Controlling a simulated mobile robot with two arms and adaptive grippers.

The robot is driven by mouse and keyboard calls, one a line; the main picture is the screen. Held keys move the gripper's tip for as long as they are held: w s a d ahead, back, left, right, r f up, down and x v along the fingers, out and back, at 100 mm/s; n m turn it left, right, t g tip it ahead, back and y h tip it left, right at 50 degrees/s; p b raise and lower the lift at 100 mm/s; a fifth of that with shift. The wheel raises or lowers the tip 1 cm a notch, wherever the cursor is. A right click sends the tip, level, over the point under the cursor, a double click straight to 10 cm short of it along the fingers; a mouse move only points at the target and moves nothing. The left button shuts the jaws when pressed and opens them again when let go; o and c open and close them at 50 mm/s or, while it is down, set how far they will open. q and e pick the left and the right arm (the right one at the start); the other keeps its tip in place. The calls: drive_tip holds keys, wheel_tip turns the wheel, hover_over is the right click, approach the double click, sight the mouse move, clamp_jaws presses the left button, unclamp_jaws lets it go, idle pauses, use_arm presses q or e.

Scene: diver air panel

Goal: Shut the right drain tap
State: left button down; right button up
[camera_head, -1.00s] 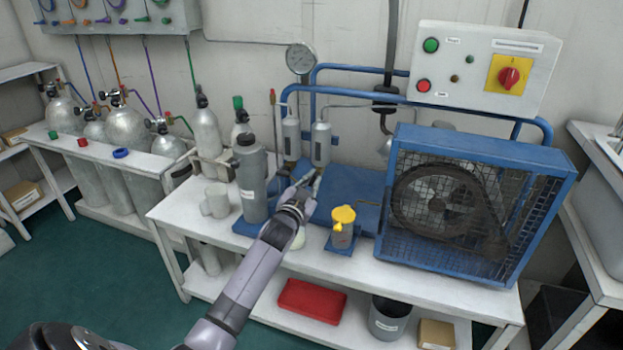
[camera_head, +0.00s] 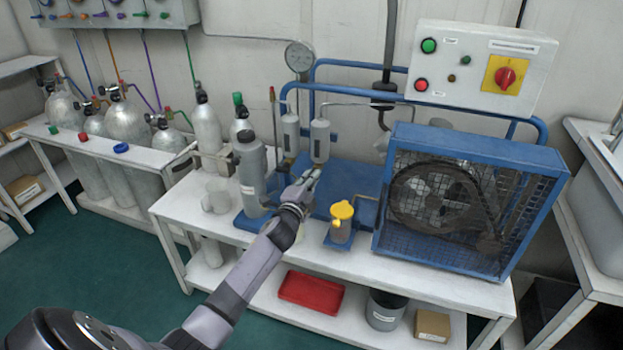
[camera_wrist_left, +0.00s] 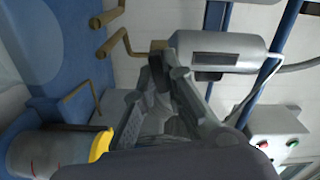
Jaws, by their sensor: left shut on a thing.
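The right filter cylinder (camera_head: 320,141) is grey and upright on the blue compressor frame. In the left wrist view the same kind of grey labelled cylinder (camera_wrist_left: 215,50) lies sideways, with a brass fitting (camera_wrist_left: 158,45) and a bent brass pipe (camera_wrist_left: 122,42) at its lower end. My left gripper (camera_head: 309,180) is just below the right cylinder. In the left wrist view my left gripper (camera_wrist_left: 160,72) has its fingers close together at the brass fitting, shut on the right drain tap. The fingers hide the tap's handle, so its angle cannot be told. My right gripper is out of view.
The left filter cylinder (camera_head: 290,134) stands close beside the right one. A dark grey bottle (camera_head: 251,172) and a white mug (camera_head: 215,197) are left of my gripper. A yellow-topped cup (camera_head: 341,222) and the caged compressor wheel (camera_head: 440,205) are to the right.

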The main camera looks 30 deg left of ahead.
use_arm(q)
drive_tip(key=shift+f+m, duration=0.1)
drive_tip(key=shift+m, duration=1.5)
drive_tip(key=c, duration=1.7)
unclamp_jaws()
drive_tip(key=v, duration=1.2)
